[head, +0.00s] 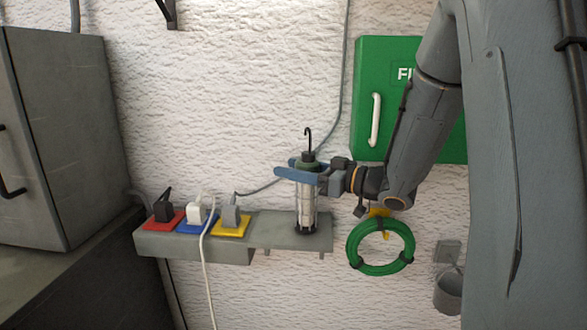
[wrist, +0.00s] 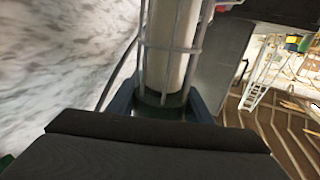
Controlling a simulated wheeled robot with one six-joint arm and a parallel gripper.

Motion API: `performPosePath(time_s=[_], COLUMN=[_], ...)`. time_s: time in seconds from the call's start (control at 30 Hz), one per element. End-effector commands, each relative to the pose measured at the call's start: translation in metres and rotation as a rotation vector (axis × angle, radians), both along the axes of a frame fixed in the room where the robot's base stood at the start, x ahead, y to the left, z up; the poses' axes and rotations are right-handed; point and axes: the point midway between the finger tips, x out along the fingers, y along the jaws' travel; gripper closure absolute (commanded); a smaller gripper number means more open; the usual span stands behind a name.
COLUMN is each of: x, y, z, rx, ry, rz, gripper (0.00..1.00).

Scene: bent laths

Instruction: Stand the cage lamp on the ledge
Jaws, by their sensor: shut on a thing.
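The cage lamp (head: 307,208) stands upright at the right part of the grey ledge (head: 270,233), its hook pointing up. Its base appears to touch the ledge top. My gripper (head: 296,173) is shut around the lamp's dark green upper part, just above the wire cage. In the wrist view the lamp's cage and pale tube (wrist: 172,45) run away from the blue fingers (wrist: 160,103). The lamp's far end is outside the wrist view.
Black, white and grey plugs sit on red (head: 165,219), blue (head: 196,220) and yellow (head: 231,226) plates at the ledge's left. A green cable coil (head: 354,258) hangs right of the ledge. A green cabinet (head: 385,70) is behind my arm. A grey cabinet (head: 65,130) stands left.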

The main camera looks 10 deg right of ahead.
Motion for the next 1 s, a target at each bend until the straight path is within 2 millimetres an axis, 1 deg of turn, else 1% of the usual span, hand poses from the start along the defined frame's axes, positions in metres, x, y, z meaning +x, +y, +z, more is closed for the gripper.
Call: performPosePath(time_s=[0.1, 0.13, 0.23, 0.5, 0.63, 0.77, 1.0], x=[0.000, 0.000, 0.000, 0.000, -0.002, -0.013, -0.045], y=[0.000, 0.000, 0.000, 0.000, -0.002, -0.017, -0.056], z=[-0.002, -0.004, -0.003, -0.003, 0.001, -0.001, -0.001], rx=[0.001, 0.001, 0.001, 0.000, -0.001, -0.001, -0.001], ry=[-0.001, 0.001, 0.001, 0.000, -0.001, -0.001, -0.001], rz=[0.000, 0.000, 0.000, 0.000, -0.001, -0.005, -0.006], gripper=[1.00, 0.52, 0.36, 0.35, 0.35, 0.35, 0.35])
